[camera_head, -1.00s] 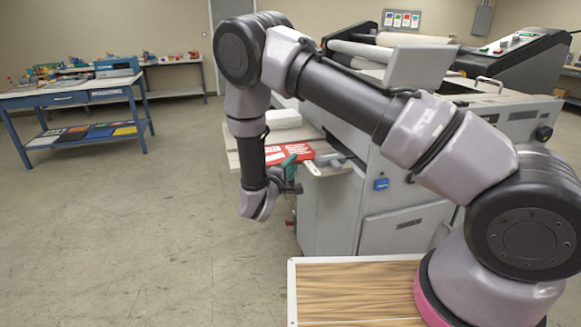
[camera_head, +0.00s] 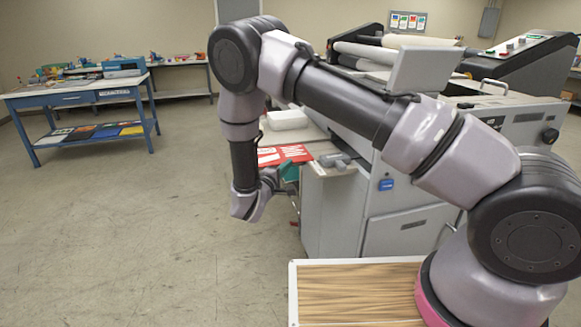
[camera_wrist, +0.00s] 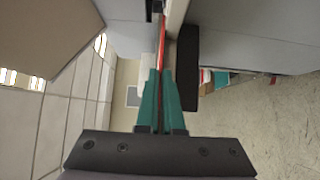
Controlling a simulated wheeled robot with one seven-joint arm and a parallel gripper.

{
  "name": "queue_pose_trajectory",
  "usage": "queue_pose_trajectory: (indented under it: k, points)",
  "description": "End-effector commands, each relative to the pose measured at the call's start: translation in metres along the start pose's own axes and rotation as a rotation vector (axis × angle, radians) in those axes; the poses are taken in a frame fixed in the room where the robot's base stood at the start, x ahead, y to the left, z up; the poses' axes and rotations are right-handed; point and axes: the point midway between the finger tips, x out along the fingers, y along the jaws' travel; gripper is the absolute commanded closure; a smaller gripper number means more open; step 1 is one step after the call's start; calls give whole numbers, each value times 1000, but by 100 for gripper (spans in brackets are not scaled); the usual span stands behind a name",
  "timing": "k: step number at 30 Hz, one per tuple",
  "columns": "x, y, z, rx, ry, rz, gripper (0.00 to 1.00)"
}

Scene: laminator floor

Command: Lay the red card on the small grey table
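The red card (camera_head: 285,154), with white marks, is at the pale outfeed ledge (camera_head: 322,148) of the grey machine, its near part behind my gripper. In the wrist view the card (camera_wrist: 162,45) shows edge-on as a thin red strip running in between the teal fingertips. My gripper (camera_head: 289,171) has its teal fingers at the card's near edge; in the wrist view the fingers (camera_wrist: 160,75) are close together on it. Whether the card is clear of the ledge I cannot tell. I cannot pick out a small grey table in either view.
A white block (camera_head: 288,119) and a grey fitting (camera_head: 337,160) are on the ledge. The grey machine (camera_head: 410,190) fills the right. A blue workbench (camera_head: 75,98) stands far left, with cards on its lower shelf. The floor between is clear.

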Motion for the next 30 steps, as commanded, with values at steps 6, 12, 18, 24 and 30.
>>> queue_pose_trajectory:
  k: [6, 12, 18, 24, 30]
  points:
    - [-2, 0, -3, -1, -2, 0, 100]
    - [-2, 0, -3, -1, -2, 0, 81]
    - [-2, 0, -3, -1, -2, 0, 61]
    - [-4, 0, -3, -1, -2, 0, 61]
    - [-30, 0, -4, -1, 2, 0, 61]
